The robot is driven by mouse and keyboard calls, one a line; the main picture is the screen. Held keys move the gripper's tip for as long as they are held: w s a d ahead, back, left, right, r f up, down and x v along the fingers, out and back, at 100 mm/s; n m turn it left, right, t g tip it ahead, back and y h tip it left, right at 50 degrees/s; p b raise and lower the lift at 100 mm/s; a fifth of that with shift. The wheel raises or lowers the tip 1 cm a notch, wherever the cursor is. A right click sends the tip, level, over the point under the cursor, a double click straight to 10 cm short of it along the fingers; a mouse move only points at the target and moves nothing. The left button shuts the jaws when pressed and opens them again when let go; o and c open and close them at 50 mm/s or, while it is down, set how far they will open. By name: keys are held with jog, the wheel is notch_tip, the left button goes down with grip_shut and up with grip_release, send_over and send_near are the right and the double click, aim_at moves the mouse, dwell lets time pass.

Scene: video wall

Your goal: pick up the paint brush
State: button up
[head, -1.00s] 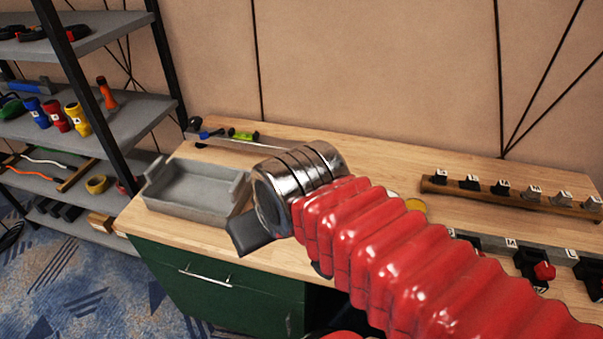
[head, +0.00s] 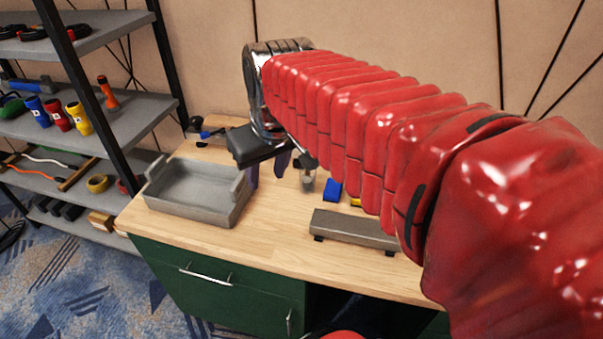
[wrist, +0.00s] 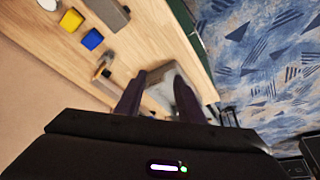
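I cannot pick out the paint brush with certainty in either view. A small clear jar-like item (head: 307,182) with a dark top stands on the bench to the right of my gripper; it also shows in the wrist view (wrist: 103,70), too small to tell what it holds. My gripper (head: 268,169) hangs above the bench beside the grey tray (head: 190,209). In the wrist view its two purple fingers (wrist: 160,76) are apart, with part of the tray (wrist: 162,88) seen beyond them. Nothing shows between them. My arm hides much of the bench's right side.
A blue block (head: 332,190), a yellow block (head: 355,202) and a grey bar (head: 352,229) lie right of the jar. A shelf rack (head: 140,118) stands left. Bare wood lies right of the tray.

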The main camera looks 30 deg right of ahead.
jog(key=w+d+f+g, duration=0.1)
jog(key=w+d+f, duration=0.1)
jog(key=w+d, duration=0.6)
jog(key=w+d+f+g, duration=0.1)
jog(key=w+d+f, duration=0.1)
jog(key=w+d, duration=0.7)
jog(key=d, duration=0.5)
jog(key=shift+w+d+f+g, duration=0.15)
jog(key=shift+d+f+g, duration=0.1)
jog(key=shift+f+g, duration=0.15)
jog(key=shift+w+f, duration=0.15)
jog(key=shift+f, duration=1.3)
jog(key=shift+w+f, duration=0.2)
jog(key=shift+f, duration=1.2)
jog(key=shift+w+f, duration=0.15)
jog(key=shift+f, duration=1.3)
jog(key=shift+w+f, duration=0.2)
jog(key=shift+f, duration=2.35)
grip_shut()
